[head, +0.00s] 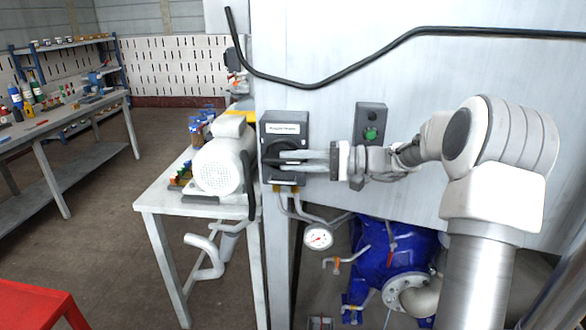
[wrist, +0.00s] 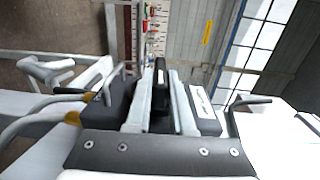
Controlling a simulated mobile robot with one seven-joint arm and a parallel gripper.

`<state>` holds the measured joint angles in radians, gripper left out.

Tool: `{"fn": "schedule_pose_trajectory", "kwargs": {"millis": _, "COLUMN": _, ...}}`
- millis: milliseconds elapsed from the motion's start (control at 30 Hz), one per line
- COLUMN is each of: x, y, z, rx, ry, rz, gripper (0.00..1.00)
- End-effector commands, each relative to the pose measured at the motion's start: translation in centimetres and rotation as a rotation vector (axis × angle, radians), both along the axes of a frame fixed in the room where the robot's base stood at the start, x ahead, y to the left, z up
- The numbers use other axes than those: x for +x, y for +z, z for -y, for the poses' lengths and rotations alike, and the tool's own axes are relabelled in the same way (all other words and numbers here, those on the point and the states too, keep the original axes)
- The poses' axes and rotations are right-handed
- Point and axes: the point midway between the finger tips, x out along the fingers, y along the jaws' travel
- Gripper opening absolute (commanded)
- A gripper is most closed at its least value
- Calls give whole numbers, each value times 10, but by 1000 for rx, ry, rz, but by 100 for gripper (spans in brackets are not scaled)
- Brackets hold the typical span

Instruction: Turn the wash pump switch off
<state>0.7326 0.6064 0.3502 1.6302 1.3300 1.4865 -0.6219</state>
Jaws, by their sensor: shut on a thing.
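A dark grey switch box (head: 284,129) with a small white label is fixed to the left edge of the pale wall panel in the head view. The label is too small to read surely. My gripper (head: 284,161) reaches in from the right, its fingers level across the front of the box. In the wrist view my gripper (wrist: 160,100) has its fingers on both sides of the black switch handle (wrist: 160,68) and is shut on it. The fingers hide part of the handle, so its exact turn is hard to tell. The box (wrist: 118,100) also shows behind the fingers.
A control box with a green button (head: 371,133) is on the panel above my wrist. A white motor (head: 220,165) stands on a table just left. A pressure gauge (head: 318,237) and a blue pump (head: 385,255) are below. A black cable (head: 400,42) crosses above.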

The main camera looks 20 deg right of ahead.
Motion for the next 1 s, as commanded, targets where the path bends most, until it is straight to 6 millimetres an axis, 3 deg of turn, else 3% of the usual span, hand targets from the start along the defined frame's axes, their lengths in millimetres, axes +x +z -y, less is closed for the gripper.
{"fn": "schedule_pose_trajectory", "kwargs": {"millis": 667, "x": 0, "y": -1, "z": -1, "rx": 62, "ry": 1, "rz": 24, "gripper": 0}}
{"fn": "schedule_pose_trajectory", "kwargs": {"millis": 700, "x": 0, "y": -1, "z": -1, "rx": 62, "ry": 1, "rz": 24, "gripper": 25}}
{"fn": "schedule_pose_trajectory", "kwargs": {"millis": 833, "x": 0, "y": -1, "z": -1, "rx": 61, "ry": 1, "rz": 23, "gripper": 48}}
{"fn": "schedule_pose_trajectory", "kwargs": {"millis": 1000, "x": 0, "y": -1, "z": -1, "rx": 59, "ry": 1, "rz": 22, "gripper": 51}}
